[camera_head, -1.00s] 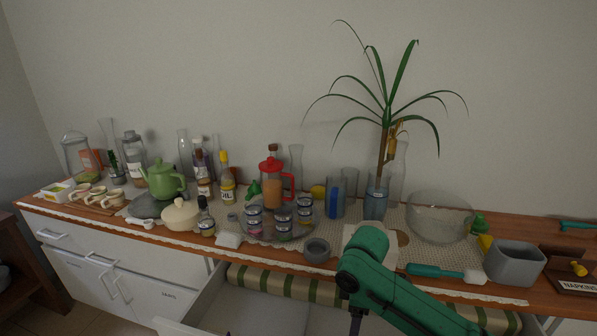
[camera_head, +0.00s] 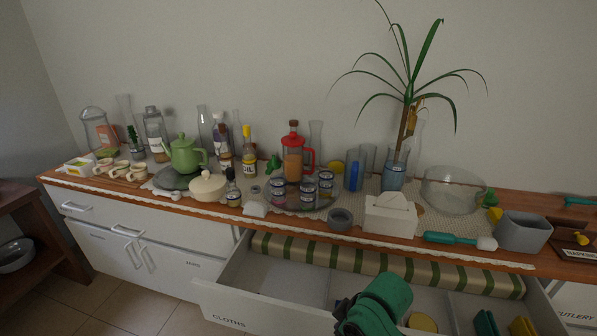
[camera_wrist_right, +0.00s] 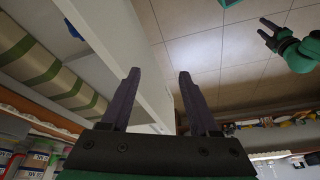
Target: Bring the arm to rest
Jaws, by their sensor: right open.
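My right arm (camera_head: 375,305) is green and shows at the bottom of the head view, in front of the open drawer. Its dark wrist is cut by the lower edge, and its fingertips are out of that view. In the right wrist view, my right gripper (camera_wrist_right: 158,74) has its two dark fingers apart with nothing between them. It hangs beside the white cabinet front, over the tiled floor. Another green gripper, my left one (camera_wrist_right: 266,30), shows at the top right of the wrist view with its fingers apart and empty. It is not in the head view.
The drawer marked CLOTHS (camera_head: 225,310) stands open, with a striped cloth (camera_head: 380,265) along its back. The counter above is crowded: green teapot (camera_head: 185,153), red-handled press (camera_head: 294,160), tissue box (camera_head: 390,215), glass bowl (camera_head: 452,190), grey container (camera_head: 523,232). The floor (camera_head: 95,290) at left is clear.

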